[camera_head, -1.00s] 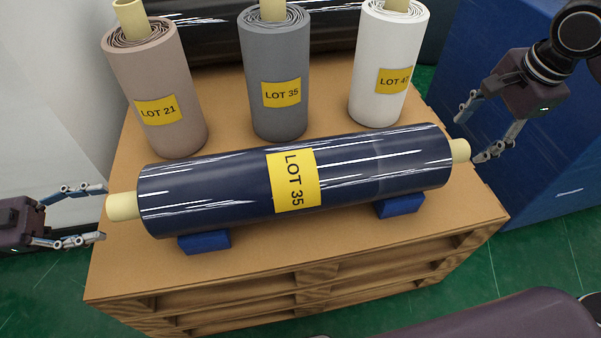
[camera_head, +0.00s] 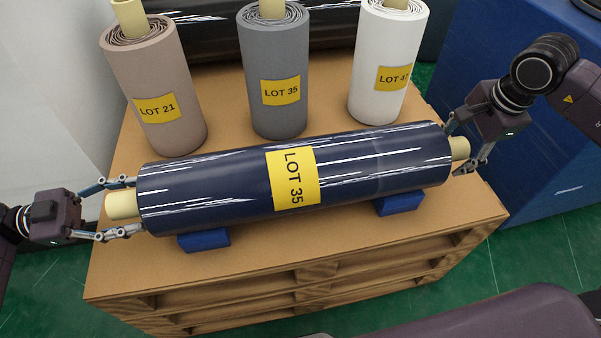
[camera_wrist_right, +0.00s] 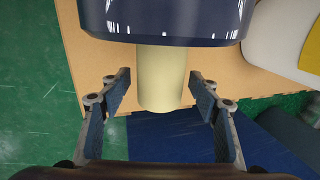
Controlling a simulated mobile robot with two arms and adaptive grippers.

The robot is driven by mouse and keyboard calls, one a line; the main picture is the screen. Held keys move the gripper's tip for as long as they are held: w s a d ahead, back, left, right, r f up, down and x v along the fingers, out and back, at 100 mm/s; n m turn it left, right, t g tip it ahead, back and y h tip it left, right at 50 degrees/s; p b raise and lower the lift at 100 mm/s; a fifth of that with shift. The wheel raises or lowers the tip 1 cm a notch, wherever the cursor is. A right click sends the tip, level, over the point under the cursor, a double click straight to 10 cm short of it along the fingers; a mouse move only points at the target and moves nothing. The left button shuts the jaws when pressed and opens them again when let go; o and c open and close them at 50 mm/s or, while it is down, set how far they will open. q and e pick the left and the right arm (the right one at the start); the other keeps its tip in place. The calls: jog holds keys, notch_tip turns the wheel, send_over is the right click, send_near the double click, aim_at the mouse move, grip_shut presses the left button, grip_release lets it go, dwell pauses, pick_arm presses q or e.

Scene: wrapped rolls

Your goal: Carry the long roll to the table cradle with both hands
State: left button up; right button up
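The long roll (camera_head: 225,190) is wrapped in shiny dark blue film with a yellow LOT 35 label. It lies on two blue cradle blocks (camera_head: 204,240) on a wooden pallet top. A cream core end sticks out at each side. My left gripper (camera_head: 118,208) is open, its fingers on either side of the left core end (camera_head: 122,206). My right gripper (camera_head: 463,150) is at the right core end (camera_head: 459,148). In the right wrist view that core end (camera_wrist_right: 162,80) sits between the open fingers, with gaps on both sides.
Three upright rolls stand behind: beige (camera_head: 155,90), grey (camera_head: 275,75) and white (camera_head: 388,65). A black wrapped roll (camera_head: 220,35) lies farther back. A blue box-like body (camera_head: 545,130) stands at the right. The pallet's (camera_head: 300,255) front edge is clear.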

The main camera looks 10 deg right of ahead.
aim_at(123, 195)
pick_arm(q)
grip_shut()
pick_arm(e)
grip_shut()
pick_arm(q)
jog(key=shift+r, duration=0.2)
pick_arm(e)
jog(key=shift+w+r, duration=0.1)
jog(key=shift+r, duration=0.1)
pick_arm(q)
jog(key=shift+r, duration=0.15)
pick_arm(e)
jog(key=shift+r, duration=0.15)
